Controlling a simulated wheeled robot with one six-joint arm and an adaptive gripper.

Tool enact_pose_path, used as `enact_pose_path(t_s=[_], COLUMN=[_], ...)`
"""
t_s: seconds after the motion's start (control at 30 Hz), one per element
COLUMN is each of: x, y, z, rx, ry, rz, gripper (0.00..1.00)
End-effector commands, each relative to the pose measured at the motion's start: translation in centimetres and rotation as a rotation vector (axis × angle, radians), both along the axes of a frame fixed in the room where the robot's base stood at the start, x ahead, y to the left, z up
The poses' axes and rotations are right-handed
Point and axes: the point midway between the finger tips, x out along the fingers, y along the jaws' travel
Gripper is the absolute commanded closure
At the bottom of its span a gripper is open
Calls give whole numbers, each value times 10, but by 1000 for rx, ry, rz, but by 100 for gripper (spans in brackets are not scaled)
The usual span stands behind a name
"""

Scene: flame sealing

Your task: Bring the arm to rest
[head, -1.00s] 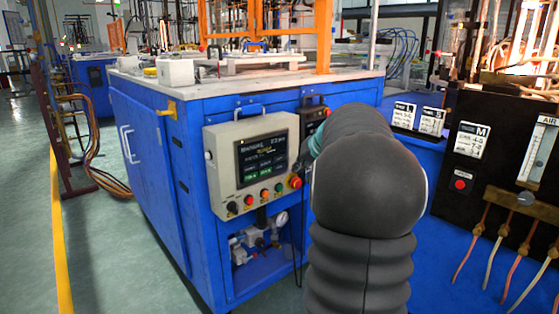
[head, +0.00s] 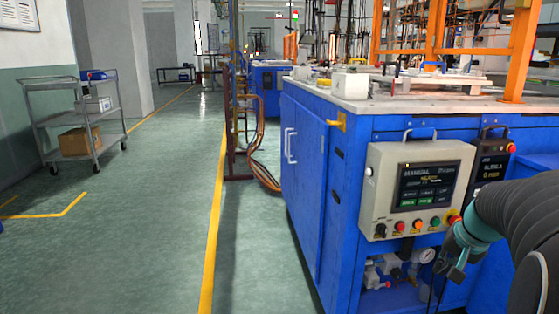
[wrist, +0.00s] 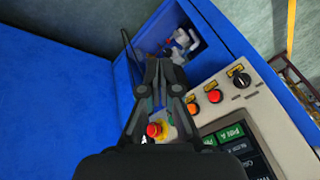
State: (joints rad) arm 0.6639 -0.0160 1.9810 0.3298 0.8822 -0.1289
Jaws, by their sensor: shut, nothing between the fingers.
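My gripper (head: 455,268) shows at the lower right of the head view, below the teal band of my arm and in front of the blue machine cabinet (head: 308,210). It is shut and empty. In the wrist view its closed fingers (wrist: 160,68) point toward the cabinet's open lower bay. The control panel (head: 376,200) is close beside it, up and left in the head view. The panel's red emergency button (wrist: 154,130) shows between the finger links in the wrist view; I cannot tell the exact gap.
A grey cart (head: 72,124) with boxes stands at the left wall. A yellow floor line (head: 212,235) runs along the cabinet's left side. Open green floor (head: 130,240) lies left of it. Valves and a gauge (head: 424,256) sit in the lower bay.

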Motion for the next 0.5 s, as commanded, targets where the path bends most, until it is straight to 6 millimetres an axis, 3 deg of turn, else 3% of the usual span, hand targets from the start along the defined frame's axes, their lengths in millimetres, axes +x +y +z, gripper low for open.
enact_pose_path(t_s=[0.03,0.2,0.5], x=[-12,-57,-132], y=[23,90,178], z=[1,-4,-12], rx=[-16,-83,-226], ry=[19,77,80], rz=[31,142,380], gripper=[100,100,100])
